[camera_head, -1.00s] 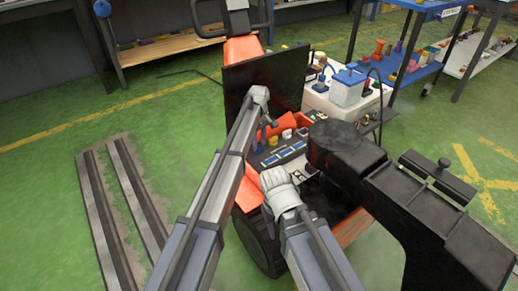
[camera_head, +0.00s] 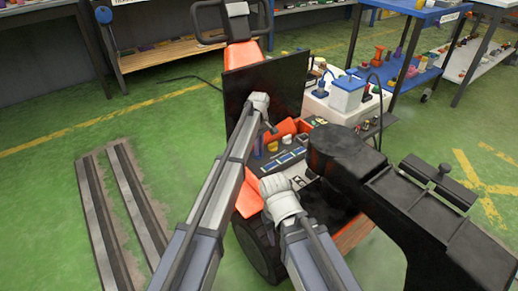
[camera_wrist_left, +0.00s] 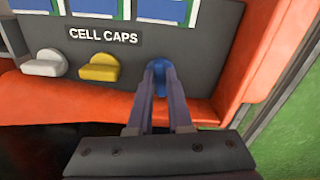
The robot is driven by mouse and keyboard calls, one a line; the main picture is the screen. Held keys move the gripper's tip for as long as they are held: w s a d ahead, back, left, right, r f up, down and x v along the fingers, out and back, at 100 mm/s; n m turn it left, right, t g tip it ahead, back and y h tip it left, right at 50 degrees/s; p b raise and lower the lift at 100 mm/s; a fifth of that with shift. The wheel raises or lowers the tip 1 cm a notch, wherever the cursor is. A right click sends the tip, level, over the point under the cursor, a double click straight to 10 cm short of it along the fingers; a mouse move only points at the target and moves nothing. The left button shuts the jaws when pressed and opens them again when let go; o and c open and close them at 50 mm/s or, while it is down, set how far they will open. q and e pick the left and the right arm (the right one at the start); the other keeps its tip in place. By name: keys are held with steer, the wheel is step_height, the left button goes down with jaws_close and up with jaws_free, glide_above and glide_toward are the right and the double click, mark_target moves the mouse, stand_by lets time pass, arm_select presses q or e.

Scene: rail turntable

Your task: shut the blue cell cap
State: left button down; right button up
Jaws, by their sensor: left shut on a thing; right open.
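The blue cell cap (camera_wrist_left: 160,82) is at the right end of a row of caps on a dark panel labelled CELL CAPS (camera_wrist_left: 103,36), in the left wrist view. My left gripper (camera_wrist_left: 160,72) is shut on it, one finger on each side, and the fingers hide part of the cap. I cannot tell how far the cap is turned. The yellow cap (camera_wrist_left: 99,68) and the white cap (camera_wrist_left: 45,64) are to its left, untouched. In the head view, my left arm (camera_head: 226,175) reaches over the orange machine. My right arm's pale joint (camera_head: 280,193) shows lower, but its fingers are hidden.
An upright dark panel (camera_head: 262,82) stands behind the caps. An orange ledge (camera_wrist_left: 25,98) runs below them, and an orange side wall (camera_wrist_left: 262,55) is close on the right. A white and blue box (camera_head: 347,93) stands beyond. Rails (camera_head: 98,215) lie on the left floor.

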arm_select(q)
steer(key=shift+n, duration=0.4)
steer(key=n, duration=0.7)
steer(key=shift+w+n, duration=0.15)
steer(key=shift+n, duration=0.15)
steer(key=n, duration=0.3)
steer(key=shift+n, duration=0.3)
steer(key=shift+w+n, duration=0.15)
steer(key=shift+n, duration=1.65)
steer(key=c, duration=0.8)
jaws_free()
steer(key=shift+c, duration=0.2)
